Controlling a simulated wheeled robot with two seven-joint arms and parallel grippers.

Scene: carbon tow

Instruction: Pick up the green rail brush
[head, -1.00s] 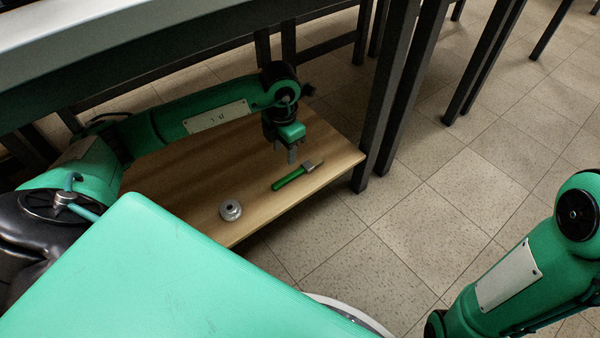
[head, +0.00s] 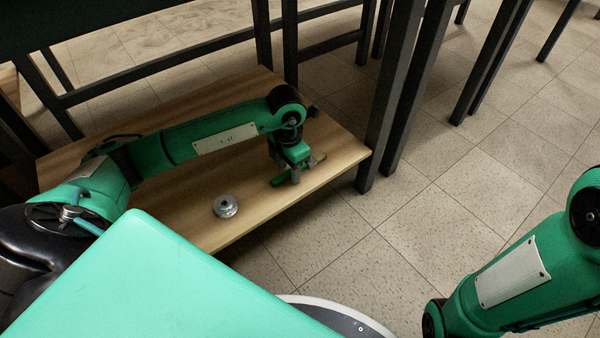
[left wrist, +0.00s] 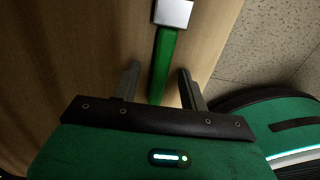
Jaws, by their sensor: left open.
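The green rail brush (head: 279,181) lies on the wooden shelf board (head: 215,239), near its right end. In the left wrist view the green handle of the brush (left wrist: 163,62) runs between the two grey fingers, with its pale metal head farther off at the top. My left gripper (head: 296,174) points down over the brush and hides part of it in the head view. In the left wrist view my left gripper (left wrist: 159,84) is open, with a gap on each side of the handle. My right arm shows at the lower right, but its gripper is out of view.
A round grey metal part (head: 225,206) sits on the board left of the brush. A dark table leg (head: 379,100) stands at the board's right corner. Dark frame bars run behind the board. Tiled floor (head: 430,220) is open to the right.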

